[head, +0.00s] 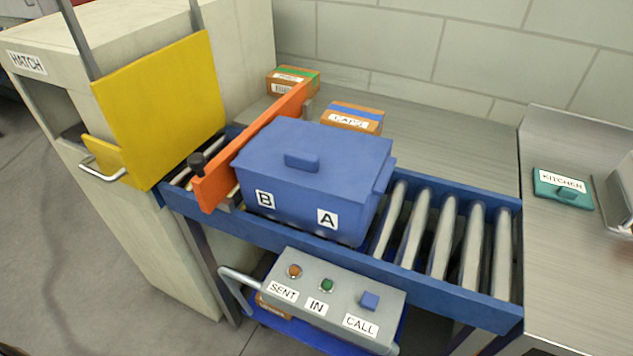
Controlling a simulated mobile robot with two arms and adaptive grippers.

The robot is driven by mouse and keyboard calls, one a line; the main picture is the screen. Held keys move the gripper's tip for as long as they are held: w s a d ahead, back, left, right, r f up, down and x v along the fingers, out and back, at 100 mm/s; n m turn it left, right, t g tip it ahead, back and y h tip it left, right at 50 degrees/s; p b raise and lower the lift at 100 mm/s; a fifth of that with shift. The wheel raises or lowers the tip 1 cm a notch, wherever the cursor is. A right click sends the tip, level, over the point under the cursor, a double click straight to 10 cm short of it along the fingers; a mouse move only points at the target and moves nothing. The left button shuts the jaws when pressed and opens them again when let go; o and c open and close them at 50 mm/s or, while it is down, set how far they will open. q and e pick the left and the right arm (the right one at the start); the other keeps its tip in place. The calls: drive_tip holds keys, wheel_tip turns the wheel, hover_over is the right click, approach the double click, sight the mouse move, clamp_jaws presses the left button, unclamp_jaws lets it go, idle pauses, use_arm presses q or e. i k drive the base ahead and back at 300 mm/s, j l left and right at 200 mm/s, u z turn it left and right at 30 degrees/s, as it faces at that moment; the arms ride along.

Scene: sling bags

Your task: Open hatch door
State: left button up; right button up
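The yellow hatch door (160,110) is a flat panel in the head view, set between two grey upright bars beside the cream cabinet labelled HATCH (26,63). A smaller yellow part (103,152) with a metal bar handle (101,173) shows at its lower left. The panel stands upright across the left end of the roller conveyor, with its lower edge near the rollers. I cannot tell exactly how far the opening behind it is covered. Neither of my grippers is in view.
An orange bar (250,148) with a black knob crosses the conveyor (430,226) beside a lidded blue bin (315,165) marked B and A. A control box (325,300) is in front. Two cartons stand behind. A teal KITCHEN box (562,188) lies on the right counter.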

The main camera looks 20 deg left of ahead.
sight(158, 108)
drive_tip(key=j+u, duration=0.1)
drive_tip(key=u, duration=1.6)
